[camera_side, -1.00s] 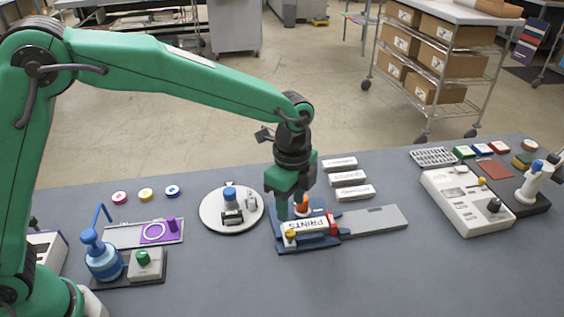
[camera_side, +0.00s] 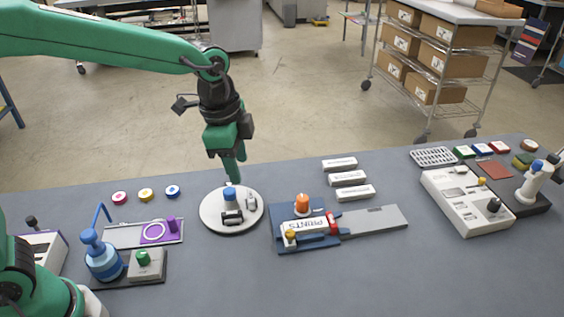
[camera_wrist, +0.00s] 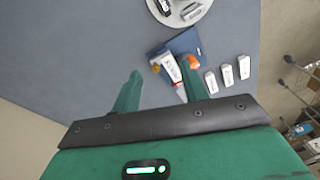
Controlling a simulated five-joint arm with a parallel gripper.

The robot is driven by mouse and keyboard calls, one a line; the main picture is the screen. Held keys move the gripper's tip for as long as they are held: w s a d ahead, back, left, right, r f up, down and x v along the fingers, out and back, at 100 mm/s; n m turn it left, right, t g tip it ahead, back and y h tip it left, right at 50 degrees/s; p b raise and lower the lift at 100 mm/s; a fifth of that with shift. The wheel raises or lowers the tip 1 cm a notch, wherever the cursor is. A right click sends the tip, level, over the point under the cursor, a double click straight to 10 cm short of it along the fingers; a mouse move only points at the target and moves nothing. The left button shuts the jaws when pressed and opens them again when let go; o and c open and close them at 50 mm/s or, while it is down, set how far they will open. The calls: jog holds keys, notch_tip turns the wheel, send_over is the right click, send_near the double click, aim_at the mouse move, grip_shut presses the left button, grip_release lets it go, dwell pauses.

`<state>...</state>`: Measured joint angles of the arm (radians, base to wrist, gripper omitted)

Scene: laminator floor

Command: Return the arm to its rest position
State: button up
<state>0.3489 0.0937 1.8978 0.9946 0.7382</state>
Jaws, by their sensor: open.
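My green and black gripper (camera_side: 232,170) is raised over the table, above the back of the round white plate (camera_side: 213,223). In the wrist view my gripper (camera_wrist: 163,82) has its two green fingers spread apart with nothing held between them. A white block marked PRINTS (camera_side: 305,230) lies in the blue fixture (camera_side: 280,243), to the right of the plate. An orange knob (camera_side: 302,203) stands on the fixture. Both also show in the wrist view, the block (camera_wrist: 172,67) and the knob (camera_wrist: 194,62) beyond the fingers.
Several white labelled blocks (camera_side: 347,178) lie behind the fixture. A grey-white machine (camera_side: 466,202) stands at the right. A blue bottle (camera_side: 102,260) and a purple-marked tray (camera_side: 120,236) are at the left. The table front is clear.

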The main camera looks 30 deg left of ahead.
jog(key=s+a+r+n+t, duration=0.3)
jog(key=s+a+n+t, duration=0.1)
jog(key=s+a+n, duration=0.8)
jog(key=shift+s+a+r+y, duration=0.25)
jog(key=shift+s+a, duration=0.85)
jog(key=shift+s, duration=1.15)
